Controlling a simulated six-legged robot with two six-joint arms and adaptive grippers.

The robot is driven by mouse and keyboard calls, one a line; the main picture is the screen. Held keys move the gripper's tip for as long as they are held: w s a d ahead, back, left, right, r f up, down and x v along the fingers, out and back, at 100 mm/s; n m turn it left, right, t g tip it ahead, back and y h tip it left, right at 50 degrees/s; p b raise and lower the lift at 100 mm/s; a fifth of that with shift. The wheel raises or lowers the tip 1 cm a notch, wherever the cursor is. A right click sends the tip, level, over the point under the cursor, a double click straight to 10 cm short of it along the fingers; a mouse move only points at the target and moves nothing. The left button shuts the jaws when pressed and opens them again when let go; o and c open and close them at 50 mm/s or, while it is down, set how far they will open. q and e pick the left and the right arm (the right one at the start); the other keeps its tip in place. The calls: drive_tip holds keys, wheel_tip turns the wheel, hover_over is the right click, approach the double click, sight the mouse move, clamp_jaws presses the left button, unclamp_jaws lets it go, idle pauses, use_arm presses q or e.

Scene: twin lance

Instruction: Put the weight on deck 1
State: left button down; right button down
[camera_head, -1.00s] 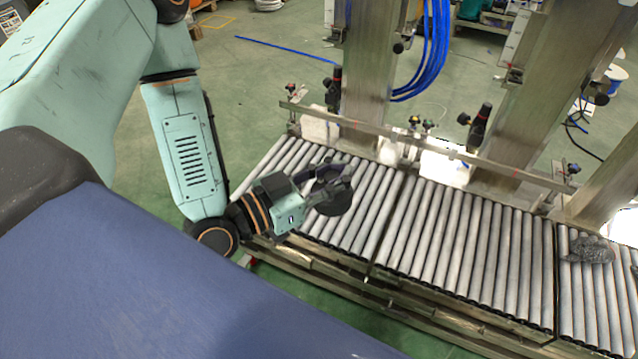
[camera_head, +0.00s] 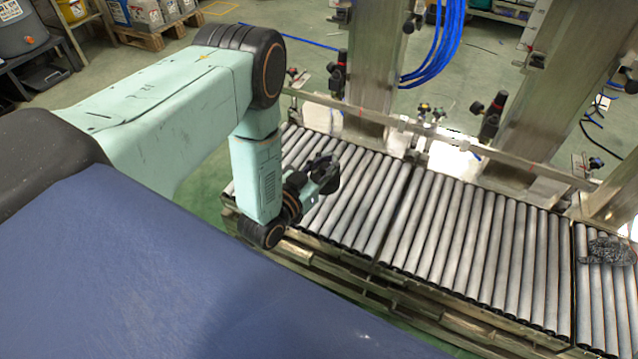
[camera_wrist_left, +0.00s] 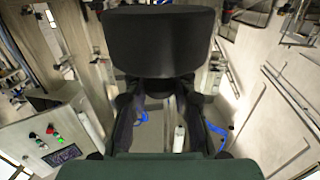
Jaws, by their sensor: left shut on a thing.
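My left gripper (camera_head: 316,178) is shut on the dark weight (camera_head: 329,179), over the left end of the roller conveyor in the head view. In the left wrist view the weight (camera_wrist_left: 160,42) is a dark, rounded block at the ends of the two fingers of the gripper (camera_wrist_left: 160,88). I cannot tell from the head view whether the weight touches the rollers. The conveyor has a left roller section (camera_head: 365,207), a middle one (camera_head: 470,240) and a right one (camera_head: 602,312). No deck number is readable. My right gripper is not in view.
A grey textured lump (camera_head: 608,250) lies on the right section. A metal rail (camera_head: 450,135) and steel posts (camera_head: 375,65) stand along the conveyor's far side, with blue hoses (camera_head: 440,50). The left and middle rollers are otherwise clear.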

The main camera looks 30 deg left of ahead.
use_arm(q)
drive_tip(key=w+f+y+b, duration=0.1)
drive_tip(key=f+b, duration=0.1)
drive_tip(key=f, duration=0.3)
drive_tip(key=w+f+n+y+b, duration=0.1)
drive_tip(key=f+b, duration=0.1)
drive_tip(key=f, duration=0.3)
drive_tip(key=w+a+f+n+y+b, duration=0.1)
drive_tip(key=w+f+b, duration=0.1)
drive_tip(key=f, duration=0.3)
drive_tip(key=shift+b, duration=0.6)
drive_tip(key=shift+f, duration=0.1)
drive_tip(key=shift+f, duration=0.6)
drive_tip(key=c, duration=1.7)
unclamp_jaws()
drive_tip(key=shift+s+f, duration=0.1)
drive_tip(key=shift+f, duration=0.05)
drive_tip(key=o, duration=0.6)
